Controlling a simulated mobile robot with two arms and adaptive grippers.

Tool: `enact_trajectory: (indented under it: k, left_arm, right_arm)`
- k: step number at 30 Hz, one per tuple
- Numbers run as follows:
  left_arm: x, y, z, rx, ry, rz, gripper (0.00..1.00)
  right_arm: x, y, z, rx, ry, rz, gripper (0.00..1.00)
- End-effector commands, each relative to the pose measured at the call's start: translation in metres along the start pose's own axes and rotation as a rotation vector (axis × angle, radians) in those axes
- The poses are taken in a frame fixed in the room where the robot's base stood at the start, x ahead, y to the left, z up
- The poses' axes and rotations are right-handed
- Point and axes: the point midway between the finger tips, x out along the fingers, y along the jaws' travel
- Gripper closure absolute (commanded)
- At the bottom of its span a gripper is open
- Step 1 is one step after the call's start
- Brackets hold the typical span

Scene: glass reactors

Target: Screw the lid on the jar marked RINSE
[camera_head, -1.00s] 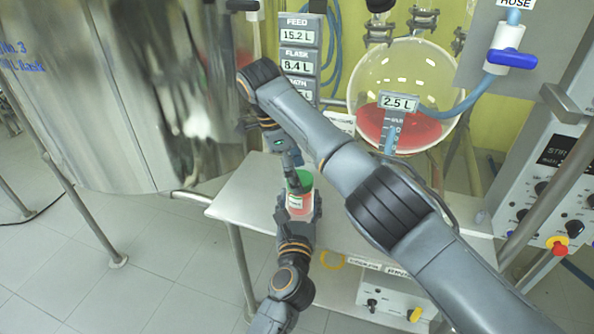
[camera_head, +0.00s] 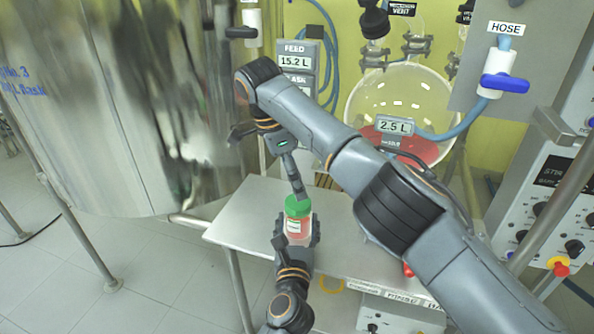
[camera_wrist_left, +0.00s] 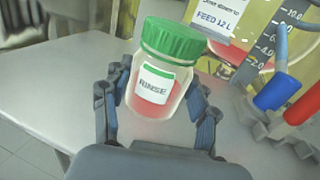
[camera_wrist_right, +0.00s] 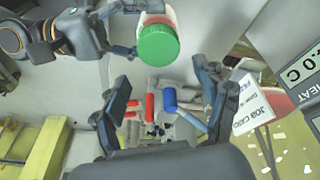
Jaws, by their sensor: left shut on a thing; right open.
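The jar marked RINSE (camera_wrist_left: 152,92) is clear with pinkish-red contents and a white and green label. It also shows in the head view (camera_head: 298,228). A green lid (camera_wrist_left: 172,40) sits on its mouth; how tight it is I cannot tell.
The steel table (camera_head: 240,215) has free room left of the jar. A large steel vessel (camera_head: 110,110) stands at the left. A round glass flask (camera_head: 405,100) with red liquid is behind.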

Motion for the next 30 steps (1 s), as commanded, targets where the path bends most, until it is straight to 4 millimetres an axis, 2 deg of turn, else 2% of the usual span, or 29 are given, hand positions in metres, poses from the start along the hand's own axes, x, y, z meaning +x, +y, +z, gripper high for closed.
enact_trajectory:
  k: [16, 30]
  left_arm:
    - [0.0, 0.0, 0.0, 0.0, 0.001, 0.001, 1.0]
    - [0.0, 0.0, 0.0, 0.0, 0.001, 0.001, 1.0]
  right_arm:
    - [-0.009, -0.003, -0.006, -1.174, -0.069, -0.085, 0.27]
    - [-0.017, -0.001, -0.01, -2.199, -0.045, -0.228, 0.27]
